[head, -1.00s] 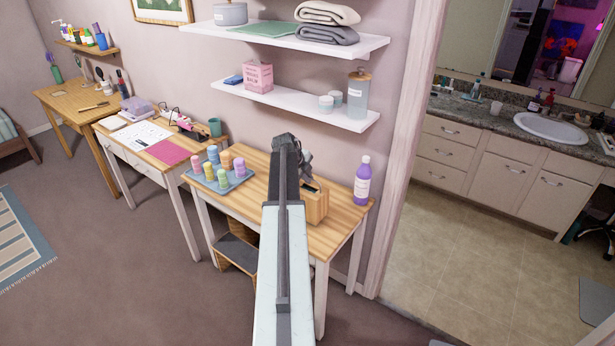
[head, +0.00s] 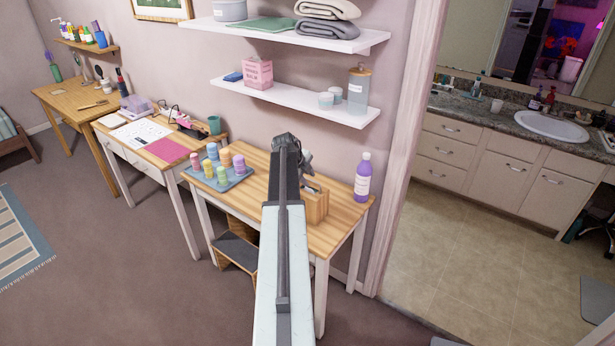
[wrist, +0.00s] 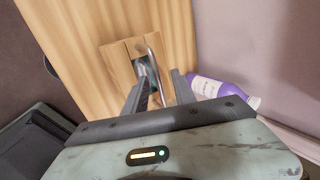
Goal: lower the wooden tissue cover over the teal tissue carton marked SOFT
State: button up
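The wooden tissue cover (head: 317,207) stands upright near the right end of the wooden table, partly behind my arm in the head view. In the wrist view its top (wrist: 118,62) shows below my gripper, with an opening in the middle and a thin, curved, grey piece across it. A little dark teal shows in the opening; the carton's sides and its SOFT mark are hidden. My gripper (wrist: 160,85) is over the cover's top, its two fingers apart with a gap between them. I cannot tell whether a finger touches the cover.
A purple bottle (head: 362,178) stands right of the cover, close to the right finger in the wrist view. A blue-grey tray (head: 236,182) with several pastel bottles lies to the left. A white shelf (head: 290,103) with a pink carton (head: 257,74) hangs above.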

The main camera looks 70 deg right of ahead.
jog(key=shift+r, duration=0.1)
jog(key=p+v, duration=0.7)
jog(key=v, duration=0.1)
jog(key=shift+r, duration=0.2)
dwell(0.7)
